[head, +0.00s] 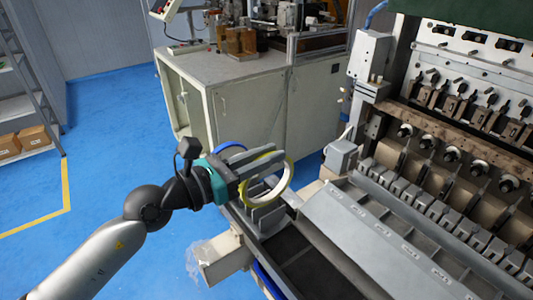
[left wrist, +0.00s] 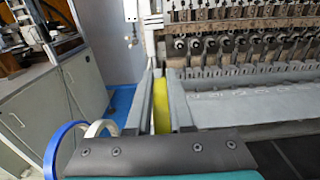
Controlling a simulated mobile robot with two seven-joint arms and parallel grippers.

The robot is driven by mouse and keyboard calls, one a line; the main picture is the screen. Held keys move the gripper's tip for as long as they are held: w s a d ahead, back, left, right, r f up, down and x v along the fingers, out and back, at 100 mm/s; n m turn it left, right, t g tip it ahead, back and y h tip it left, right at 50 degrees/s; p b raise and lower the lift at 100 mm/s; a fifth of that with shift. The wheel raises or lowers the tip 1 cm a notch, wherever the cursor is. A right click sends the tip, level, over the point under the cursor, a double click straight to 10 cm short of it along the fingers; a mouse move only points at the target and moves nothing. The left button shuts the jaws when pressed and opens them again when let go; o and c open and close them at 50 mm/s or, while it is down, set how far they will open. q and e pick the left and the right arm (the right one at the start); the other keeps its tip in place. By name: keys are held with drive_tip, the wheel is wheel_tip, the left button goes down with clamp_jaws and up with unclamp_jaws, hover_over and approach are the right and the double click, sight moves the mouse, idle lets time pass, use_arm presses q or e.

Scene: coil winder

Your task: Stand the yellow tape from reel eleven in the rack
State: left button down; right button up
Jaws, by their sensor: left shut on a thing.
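My left gripper (head: 262,167) is shut on the yellow tape (head: 291,172), a ring held on edge. In the left wrist view the yellow tape (left wrist: 161,106) shows edge-on between the two grey fingers (left wrist: 160,112). A grey slotted block (head: 262,222), which looks like the rack, lies just below the held ring; a gap between ring and block cannot be judged. A blue ring (head: 229,147) shows behind the gripper, and also in the left wrist view (left wrist: 52,150), beside a white ring (left wrist: 88,130). Reel eleven cannot be picked out. My right gripper is not in view.
The winding machine (head: 455,150), with a row of reels and a long grey sloping cover (head: 375,235), fills the right side. A pale cabinet (head: 275,105) stands behind. A box with clear plastic (head: 222,262) sits below the gripper. Blue floor at left is clear.

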use_arm(q)
drive_tip(key=shift+f, duration=0.1)
drive_tip(key=shift+f+b, duration=1.1)
drive_tip(key=shift+f, duration=0.05)
drive_tip(key=shift+f, duration=0.15)
idle(0.5)
drive_tip(key=shift+f+b, duration=1.95)
drive_tip(key=shift+f, duration=0.3)
drive_tip(key=c, duration=1.1)
unclamp_jaws()
